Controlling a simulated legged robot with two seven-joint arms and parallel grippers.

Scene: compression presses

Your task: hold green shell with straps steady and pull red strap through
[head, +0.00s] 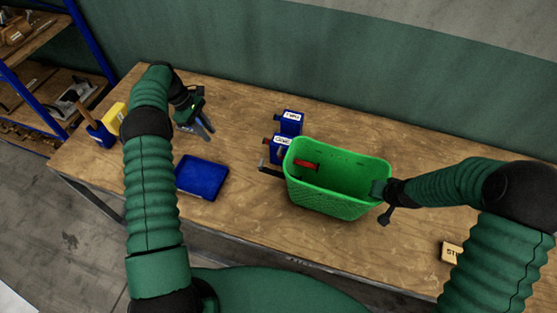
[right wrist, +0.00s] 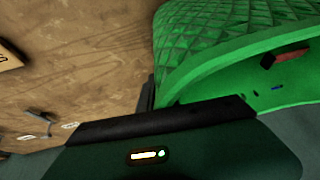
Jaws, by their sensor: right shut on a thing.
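The green shell (head: 330,204) is an open box with a quilted outside, standing upright on the table right of centre. A red strap end (head: 306,165) shows inside it at the left wall; in the right wrist view the red piece (right wrist: 285,57) sticks out of the inner wall. Another small red bit shows outside, left of the shell. My right gripper (head: 381,190) is shut on the shell's right wall; its fingertips are partly hidden by the wall. My left gripper (head: 205,130) is at the back left, well apart from the shell, with its fingers spread and empty.
Blue presses with white labels (head: 291,122) stand behind the shell's left end. A blue tray (head: 202,177) lies left of the shell. A yellow box (head: 115,118) and a blue holder (head: 101,134) are at the far left. A labelled block (head: 451,252) lies front right.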

